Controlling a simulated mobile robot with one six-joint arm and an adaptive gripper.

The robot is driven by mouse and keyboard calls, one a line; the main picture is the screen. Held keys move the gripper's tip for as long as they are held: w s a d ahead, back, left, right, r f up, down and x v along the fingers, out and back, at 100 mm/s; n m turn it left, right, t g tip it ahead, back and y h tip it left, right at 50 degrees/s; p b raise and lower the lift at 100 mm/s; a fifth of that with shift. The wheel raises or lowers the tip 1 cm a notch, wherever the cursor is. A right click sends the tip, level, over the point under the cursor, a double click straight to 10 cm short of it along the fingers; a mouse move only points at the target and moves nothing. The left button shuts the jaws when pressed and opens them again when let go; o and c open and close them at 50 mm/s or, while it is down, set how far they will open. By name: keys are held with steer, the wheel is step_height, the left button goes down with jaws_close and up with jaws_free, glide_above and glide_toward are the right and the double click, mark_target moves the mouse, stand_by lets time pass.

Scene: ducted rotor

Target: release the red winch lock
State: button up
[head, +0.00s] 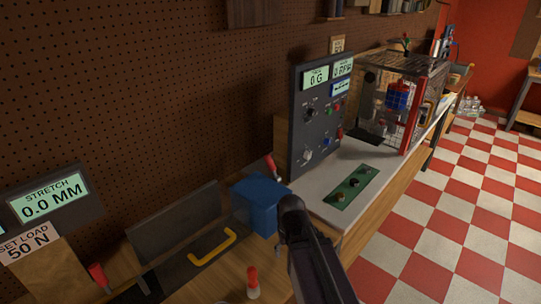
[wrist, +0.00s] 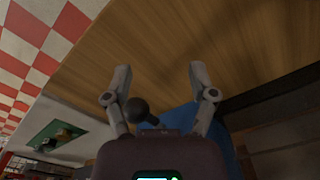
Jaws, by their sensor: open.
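Several red parts show in the head view, and I cannot tell which is the winch lock. One is a red handle (head: 97,275) at the lower left, by the stretch display. Another is a red-topped peg (head: 253,281) at the bottom centre. A third is a red lever (head: 271,166) behind the blue box (head: 258,203). In the wrist view my gripper (wrist: 159,70) is open and empty over the wooden bench. A black ball knob (wrist: 137,109) shows beside its left finger. The blue box (wrist: 181,117) lies beyond the fingers. No red lock shows between the fingers.
The stretch display (head: 49,198) reads 0.0 MM, above a "SET LOAD 50 N" sign (head: 28,241). A yellow handle (head: 212,247) lies left of my arm. A control panel (head: 320,115), a green button plate (head: 351,187) and a caged rotor rig (head: 400,95) stand to the right.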

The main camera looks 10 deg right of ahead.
step_height(320, 180, up, 16)
steer(key=w+p, duration=0.2)
steer(key=p, duration=1.3)
step_height(320, 180, up, 11)
steer(key=n+t+y+p, duration=0.1)
steer(key=n+t+p, duration=0.4)
steer(key=p, duration=0.4)
glide_above(271, 160)
steer(key=s, duration=0.5)
steer(key=shift+w+d+f+n+g, duration=0.15)
steer(key=shift+d+n+g, duration=0.15)
steer(key=shift+d+g, duration=0.15)
steer(key=shift+f+b, duration=0.25)
steer(key=shift+b, duration=0.15)
steer(key=b+x, duration=1.2)
steer(key=x, duration=0.1)
steer(key=shift+w+f, duration=0.1)
steer(key=shift+w, duration=0.05)
steer(key=shift+c, duration=0.2)
